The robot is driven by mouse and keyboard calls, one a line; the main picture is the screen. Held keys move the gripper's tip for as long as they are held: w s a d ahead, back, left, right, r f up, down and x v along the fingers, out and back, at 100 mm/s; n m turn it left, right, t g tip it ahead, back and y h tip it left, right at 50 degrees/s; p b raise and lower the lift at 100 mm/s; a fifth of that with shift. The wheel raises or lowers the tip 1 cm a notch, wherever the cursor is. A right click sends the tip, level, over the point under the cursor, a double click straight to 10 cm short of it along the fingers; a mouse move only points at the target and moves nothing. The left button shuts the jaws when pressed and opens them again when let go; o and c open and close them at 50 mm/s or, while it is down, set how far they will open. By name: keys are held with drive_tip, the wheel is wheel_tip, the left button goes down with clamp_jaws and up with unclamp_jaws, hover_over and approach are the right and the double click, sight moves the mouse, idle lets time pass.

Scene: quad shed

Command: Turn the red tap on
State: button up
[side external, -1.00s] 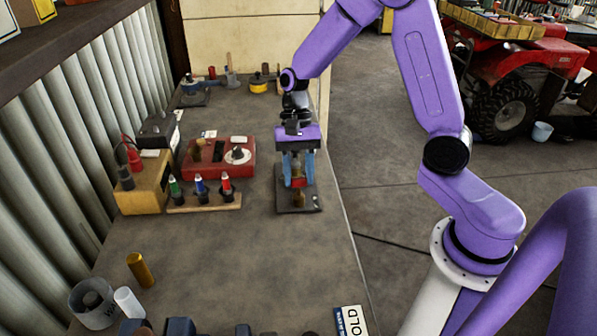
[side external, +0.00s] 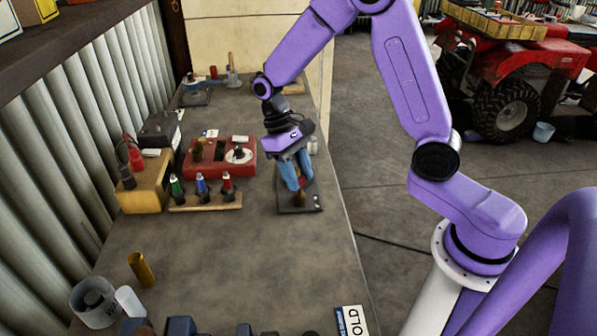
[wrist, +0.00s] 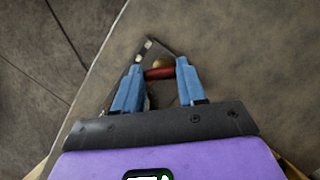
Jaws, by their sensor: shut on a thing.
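The tap has a red handle, a brass body (side external: 299,201) and a dark base plate (side external: 285,208) lying on the bench near its right edge. My gripper (side external: 299,187) is shut on the red handle, reaching down from the upper left with its blue fingers tilted. In the wrist view my gripper (wrist: 160,72) has the red handle (wrist: 159,73) lying across between its two blue fingertips. A bit of the brass body (wrist: 160,62) shows just beyond the handle. The fingers cover most of the handle in the side view.
Left of the tap stand a red box (side external: 243,170) with a white dial and a wooden strip (side external: 190,205) with green, blue and red-topped pieces. A yellow box (side external: 143,190) stands farther left. The bench front has a brass cylinder (side external: 141,269); bare bench lies between.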

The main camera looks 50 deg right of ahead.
drive_tip(key=n+h, duration=0.1)
drive_tip(key=n, duration=0.3)
drive_tip(key=shift+a+n+t+h, duration=0.15)
drive_tip(key=shift+n+t+h, duration=0.15)
drive_tip(key=shift+h, duration=0.1)
drive_tip(key=shift+n+t+h, duration=0.4)
drive_tip(key=shift+n+h, duration=0.2)
drive_tip(key=shift+n, duration=1.4)
drive_tip(key=shift+a, duration=0.1)
drive_tip(key=o, duration=1.1)
drive_tip(key=shift+c, duration=0.2)
drive_tip(key=v, duration=1.7)
drive_tip(key=shift+a+r, duration=0.2)
drive_tip(key=shift+s, duration=0.1)
drive_tip(key=s+d+f+n+t+y, duration=0.1)
drive_tip(key=s+d+f, duration=0.1)
drive_tip(key=s, duration=0.6)
drive_tip(key=s+d+f+n+t+y, duration=0.1)
drive_tip(key=s+f, duration=0.2)
drive_tip(key=s, duration=0.6)
drive_tip(key=s+d+f+n+t+y, duration=0.1)
drive_tip(key=s+d+f, duration=0.1)
drive_tip(key=s, duration=0.7)
drive_tip(key=shift+d+f+n, duration=0.3)
drive_tip(key=shift+f+n, duration=0.1)
drive_tip(key=shift+f, duration=0.5)
